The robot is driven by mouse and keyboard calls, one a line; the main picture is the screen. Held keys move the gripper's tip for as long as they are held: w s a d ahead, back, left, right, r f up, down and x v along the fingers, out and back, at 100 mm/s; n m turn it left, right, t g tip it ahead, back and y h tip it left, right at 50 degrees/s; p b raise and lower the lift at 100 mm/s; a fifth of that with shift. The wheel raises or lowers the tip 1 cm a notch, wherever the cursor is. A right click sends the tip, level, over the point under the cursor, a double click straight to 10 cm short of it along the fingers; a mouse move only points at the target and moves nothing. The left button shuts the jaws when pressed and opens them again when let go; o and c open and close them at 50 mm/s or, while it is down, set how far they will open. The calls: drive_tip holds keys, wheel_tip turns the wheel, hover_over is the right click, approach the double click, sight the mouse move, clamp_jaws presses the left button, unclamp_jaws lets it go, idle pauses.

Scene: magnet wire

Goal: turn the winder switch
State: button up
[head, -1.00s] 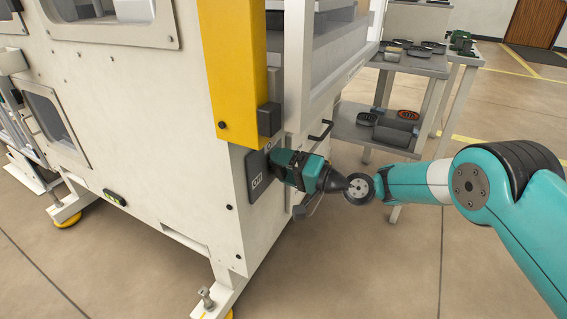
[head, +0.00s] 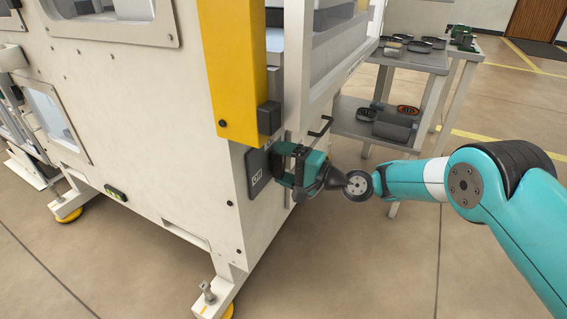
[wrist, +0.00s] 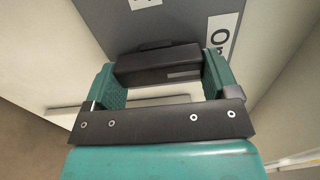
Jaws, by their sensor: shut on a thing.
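The winder switch is a dark grey plate (head: 255,187) on the side of the cream machine, with a white OFF label (head: 257,179) at its lower part. The gripper hides the handle and much of the plate in the head view. A white label with part of a letter (wrist: 221,35) shows beside the right finger.
A yellow post (head: 232,75) with a black block (head: 269,118) stands just above the switch. A black pull handle (head: 321,126) sticks out close to my gripper. A grey shelf cart (head: 385,125) with dark parts stands behind. The floor below is open.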

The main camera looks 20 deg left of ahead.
drive_tip(key=o, duration=0.8)
drive_tip(key=s+d+b, duration=0.1)
drive_tip(key=d+b, duration=0.5)
drive_tip(key=d, duration=1.1)
drive_tip(key=shift+s+d+b, duration=0.2)
drive_tip(key=shift+b, duration=0.15)
